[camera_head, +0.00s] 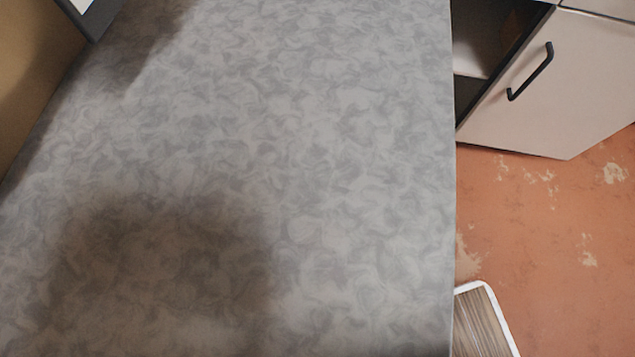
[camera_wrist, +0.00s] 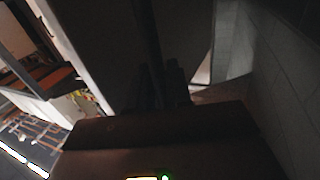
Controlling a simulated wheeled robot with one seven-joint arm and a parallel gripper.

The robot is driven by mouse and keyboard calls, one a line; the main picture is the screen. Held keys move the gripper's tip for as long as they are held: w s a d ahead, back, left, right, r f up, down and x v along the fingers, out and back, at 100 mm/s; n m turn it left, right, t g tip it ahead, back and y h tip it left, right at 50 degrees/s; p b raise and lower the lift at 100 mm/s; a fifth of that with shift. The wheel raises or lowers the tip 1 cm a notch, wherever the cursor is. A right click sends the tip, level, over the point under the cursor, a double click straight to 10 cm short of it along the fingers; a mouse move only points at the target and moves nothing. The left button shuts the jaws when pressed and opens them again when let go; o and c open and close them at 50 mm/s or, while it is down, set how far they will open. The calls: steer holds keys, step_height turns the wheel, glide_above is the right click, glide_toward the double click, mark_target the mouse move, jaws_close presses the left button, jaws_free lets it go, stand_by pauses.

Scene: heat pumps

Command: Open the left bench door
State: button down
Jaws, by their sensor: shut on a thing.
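In the wrist view, a dark bar handle (camera_wrist: 146,40) runs down from the top into the fingers of my gripper (camera_wrist: 162,88). My gripper is shut on this handle. A broad, shaded door panel (camera_wrist: 95,40) lies behind it, with a paler edge on its left. The picture is dark, so how far this panel stands open is hard to tell. The head view does not show my gripper. There, a white cabinet door (camera_head: 560,95) with a black bar handle (camera_head: 530,72) stands ajar at the upper right, and nothing holds that handle.
A grey mottled worktop (camera_head: 300,150) fills most of the head view. Orange, worn floor (camera_head: 560,230) lies to its right, with a wood-patterned, white-edged piece (camera_head: 480,320) at the bottom. A grey tiled surface (camera_wrist: 275,85) is close on the right of the wrist view.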

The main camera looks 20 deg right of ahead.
steer(key=shift+w+d, duration=0.15)
steer(key=shift+d, duration=0.15)
steer(key=c, duration=1.2)
jaws_free()
steer(key=shift+c, duration=0.2)
steer(key=shift+a, duration=0.1)
steer(key=v, duration=0.8)
